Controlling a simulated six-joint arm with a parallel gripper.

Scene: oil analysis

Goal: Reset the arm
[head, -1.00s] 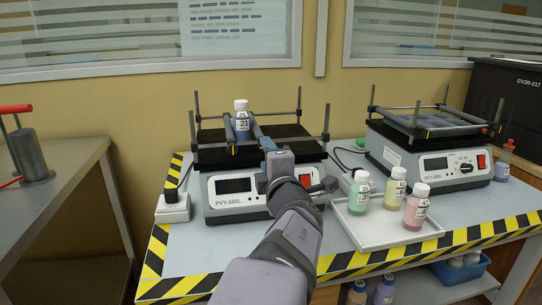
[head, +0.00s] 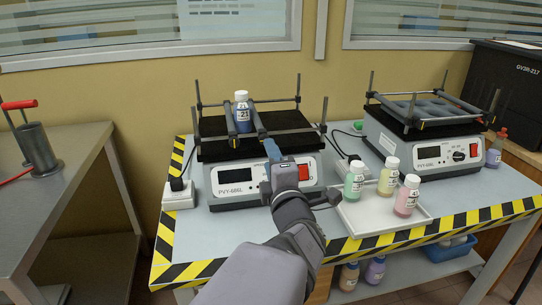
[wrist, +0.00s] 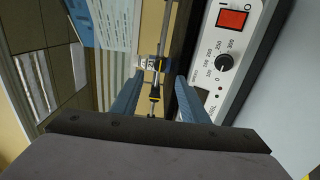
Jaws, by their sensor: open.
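My gripper (head: 272,148) is open and empty in front of the left shaker (head: 265,182), on the near side of its black platform. In the wrist view both blue fingers (wrist: 157,98) stand apart with a gap between them. A blue bottle (head: 243,115) with a white cap and a label reading 21 stands upright on the left shaker between its clamp bars. In the wrist view the bottle (wrist: 148,63) shows small beyond the fingers, apart from them. My forearm covers part of the bench below the shaker.
A white tray (head: 376,226) with green, yellow and pink bottles stands right of my gripper. A second shaker (head: 425,150) is behind it at right. A white socket box (head: 178,194) sits left. A grey side table (head: 60,180) stands at far left.

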